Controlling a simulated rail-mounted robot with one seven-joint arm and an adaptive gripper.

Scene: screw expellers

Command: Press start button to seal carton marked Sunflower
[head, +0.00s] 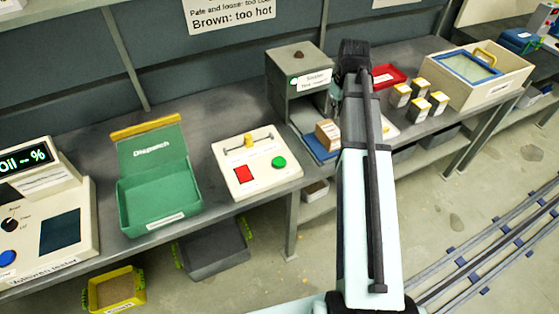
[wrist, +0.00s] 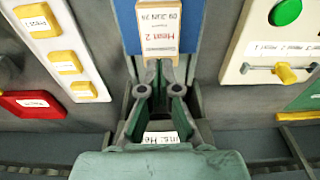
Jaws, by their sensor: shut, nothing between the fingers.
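A small tan carton (head: 328,134) stands on a blue plate (head: 309,145) in front of a grey box-shaped machine (head: 300,85). The machine's white label is too small to read surely. In the wrist view the carton (wrist: 160,68) shows a label with "Heat 2" and a date, just beyond my gripper (wrist: 159,90), which is shut and empty. In the head view my arm hides most of the gripper. A cream panel (head: 233,180) left of the machine has a green button (head: 279,163), a red button (head: 243,174) and a yellow-handled bar. I can read no "Sunflower" marking.
A green Dispatch bin (head: 145,205) and an oil meter (head: 50,225) stand to the left. To the right are a red tray (head: 386,76), several small yellow-topped cartons (head: 419,103) and a cream box (head: 500,88). My arm partly hides another cream panel (wrist: 75,45).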

